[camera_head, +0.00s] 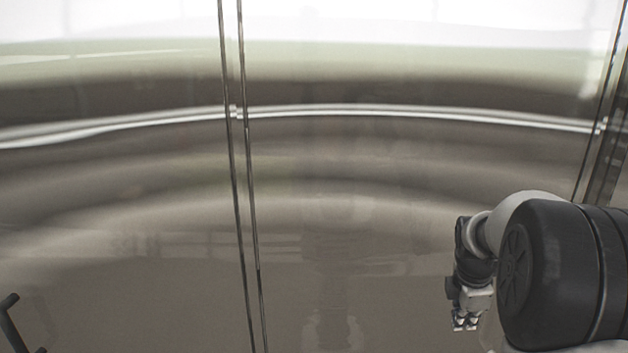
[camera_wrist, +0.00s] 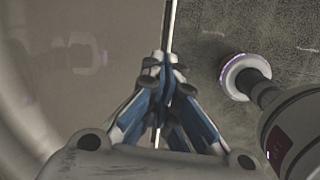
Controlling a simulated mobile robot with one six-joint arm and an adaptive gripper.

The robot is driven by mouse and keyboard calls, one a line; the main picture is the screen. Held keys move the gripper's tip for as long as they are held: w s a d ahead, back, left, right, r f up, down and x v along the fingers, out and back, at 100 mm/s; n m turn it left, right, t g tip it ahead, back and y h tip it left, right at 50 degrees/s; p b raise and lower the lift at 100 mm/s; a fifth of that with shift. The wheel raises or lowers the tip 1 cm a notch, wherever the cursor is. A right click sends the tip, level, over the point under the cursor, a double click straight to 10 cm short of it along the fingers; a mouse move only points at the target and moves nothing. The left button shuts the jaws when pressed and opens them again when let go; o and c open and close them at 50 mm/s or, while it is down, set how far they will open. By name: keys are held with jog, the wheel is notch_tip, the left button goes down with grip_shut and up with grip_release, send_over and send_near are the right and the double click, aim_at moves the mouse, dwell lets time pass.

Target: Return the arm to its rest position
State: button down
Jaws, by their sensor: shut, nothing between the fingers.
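My gripper (camera_head: 465,322) hangs at the lower right in the head view, fingers pointing down, at the end of my folded black and white arm. It is in front of the shiny metal panels and apart from anything I can see. In the wrist view my gripper (camera_wrist: 165,62) has its blue and grey fingers drawn together at the tips, with nothing held between them.
Large reflective metal panels (camera_head: 400,170) fill the head view, with a narrow vertical seam (camera_head: 241,180) left of centre. A dark handle-like bar (camera_head: 10,322) shows at the lower left. A mottled grey surface (camera_wrist: 215,25) lies at the wrist view's upper right.

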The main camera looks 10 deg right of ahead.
jog(key=s+a+m+t+y+b, duration=0.1)
jog(key=s+a+m+b, duration=0.25)
jog(key=a, duration=0.65)
jog(key=s+a+m+t+b, duration=0.1)
jog(key=s+a+m+b, duration=0.25)
jog(key=a, duration=0.55)
jog(key=s+a+f+m+y+b, duration=0.1)
jog(key=s+a+f+m+b, duration=0.2)
jog(key=s+a, duration=0.3)
jog(key=s+a+f+m+t+b, duration=0.1)
jog(key=s+a+f+m+b, duration=0.2)
jog(key=s+a+f+b, duration=0.2)
jog(key=shift+s+a+f+m+y, duration=0.2)
jog(key=shift+s+a+m+y, duration=0.25)
jog(key=shift+s, duration=0.8)
